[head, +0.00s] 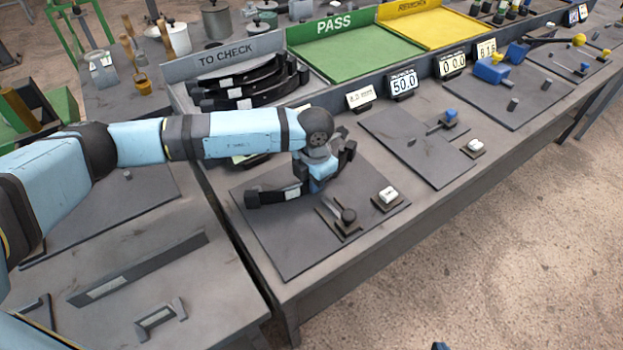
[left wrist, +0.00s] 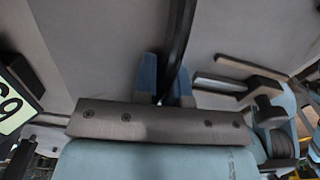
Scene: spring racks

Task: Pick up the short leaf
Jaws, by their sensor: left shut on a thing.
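My left gripper (head: 318,186) is shut on a black curved leaf (head: 270,197) over the nearest grey plate. The leaf has a block-like end at the left and a pale label; the gripper hides its middle. In the left wrist view, the dark leaf (left wrist: 178,45) runs between the two blue fingertips of the gripper (left wrist: 166,78). I cannot tell whether the leaf touches the plate. Several other black leaves (head: 250,84) lie in the TO CHECK tray (head: 180,92). My right gripper is not in view.
The grey plate (head: 290,255) carries a small lever fixture (head: 347,215) and a white button (head: 388,196). Behind are a display reading 50.0 (head: 403,84), the green PASS tray (head: 345,55) and the yellow tray (head: 430,28). A second plate (head: 410,150) is to the right.

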